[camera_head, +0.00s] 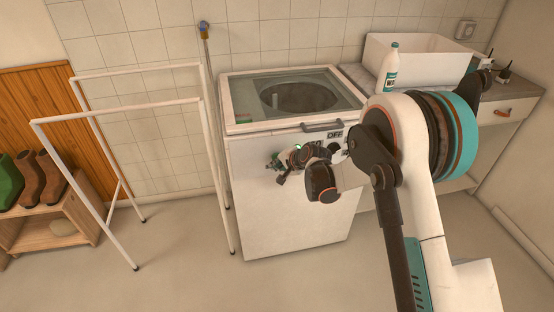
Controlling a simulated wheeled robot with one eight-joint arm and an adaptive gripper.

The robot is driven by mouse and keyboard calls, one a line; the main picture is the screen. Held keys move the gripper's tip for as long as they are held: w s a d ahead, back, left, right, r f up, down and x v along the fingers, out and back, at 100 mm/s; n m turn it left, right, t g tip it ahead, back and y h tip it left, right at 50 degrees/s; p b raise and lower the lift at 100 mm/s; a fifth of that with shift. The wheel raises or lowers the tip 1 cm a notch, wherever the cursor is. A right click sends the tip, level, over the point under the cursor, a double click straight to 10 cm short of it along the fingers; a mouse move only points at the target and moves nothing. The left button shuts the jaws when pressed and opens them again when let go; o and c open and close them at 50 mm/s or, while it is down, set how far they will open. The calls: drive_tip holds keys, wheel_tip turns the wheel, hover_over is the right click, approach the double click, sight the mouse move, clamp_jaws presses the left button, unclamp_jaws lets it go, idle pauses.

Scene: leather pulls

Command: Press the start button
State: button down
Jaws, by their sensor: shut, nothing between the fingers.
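The white washing machine (285,215) stands against the tiled wall, with a see-through lid over a round drum. Its front panel has a label reading OFF (335,134) near the top right edge. My gripper (277,168) is in front of the upper front face, shut and empty, its fingertips toward the left. A small green spot (298,147) shows just above the gripper; I cannot tell if it is the start button or part of my gripper. My arm and wrist hide part of the panel. I cannot tell whether the fingers touch the machine.
A white drying rack (120,110) stands close on the machine's left. A handle (322,126) sticks out along the lid's front edge. A white sink (432,60) and a bottle (391,68) are at the back right. The floor in front is clear.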

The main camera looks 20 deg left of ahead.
drive_tip(key=shift+s, duration=0.1)
drive_tip(key=shift+s+d, duration=0.55)
drive_tip(key=shift+s, duration=0.3)
drive_tip(key=shift+s+d, duration=0.5)
drive_tip(key=shift+s, duration=0.3)
drive_tip(key=shift+s+d, duration=0.55)
drive_tip(key=shift+s, duration=0.3)
